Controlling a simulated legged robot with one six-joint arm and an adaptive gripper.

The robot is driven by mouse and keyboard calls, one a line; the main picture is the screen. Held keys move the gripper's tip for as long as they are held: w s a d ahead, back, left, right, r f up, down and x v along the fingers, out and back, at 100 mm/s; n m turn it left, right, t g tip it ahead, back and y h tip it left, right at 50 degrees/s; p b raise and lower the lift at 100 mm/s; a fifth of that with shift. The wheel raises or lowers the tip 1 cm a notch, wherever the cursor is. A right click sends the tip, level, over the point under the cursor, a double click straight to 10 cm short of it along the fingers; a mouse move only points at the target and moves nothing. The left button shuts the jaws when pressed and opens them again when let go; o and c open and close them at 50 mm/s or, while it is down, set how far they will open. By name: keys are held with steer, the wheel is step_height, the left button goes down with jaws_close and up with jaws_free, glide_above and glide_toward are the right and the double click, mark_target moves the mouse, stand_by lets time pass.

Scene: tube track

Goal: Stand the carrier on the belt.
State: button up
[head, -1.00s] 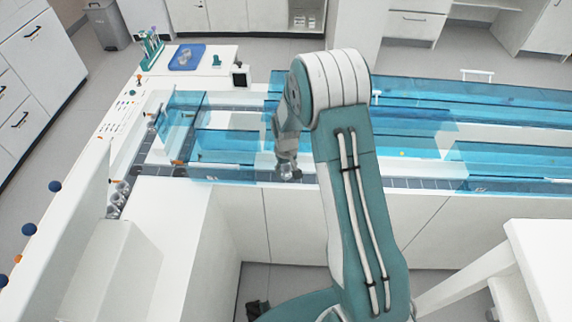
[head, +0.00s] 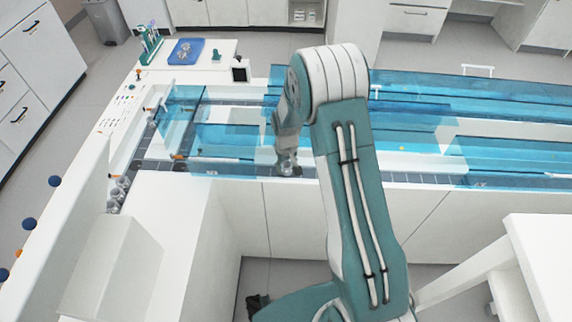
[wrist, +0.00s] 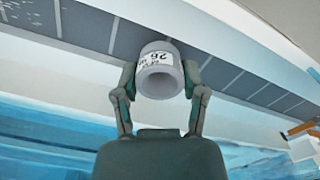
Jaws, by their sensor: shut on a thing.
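The carrier (wrist: 160,72) is a grey hollow cylinder with a white label reading 26, seen in the wrist view. My gripper (wrist: 159,80) is shut on it, one finger on each side. The dark segmented belt (wrist: 105,32) runs just beyond the carrier; I cannot tell whether they touch. In the head view my gripper (head: 288,168) is over the near strip of belt (head: 340,176), at the front edge of the track. The carrier is small there and partly hidden by the gripper.
Blue clear covers (head: 500,120) lie over the track behind and to the right of my gripper. Several grey cylinders (head: 117,192) stand at the left end. A blue tray (head: 187,52) and a tube rack (head: 150,45) are at the back left. An orange part (wrist: 300,130) shows at the wrist view's right.

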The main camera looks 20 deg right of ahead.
steer(key=shift+f, duration=0.45)
stand_by(0.3)
steer(key=o, duration=0.9)
steer(key=shift+r, duration=0.15)
step_height(320, 180, up, 12)
steer(key=shift+f, duration=0.15)
stand_by(0.9)
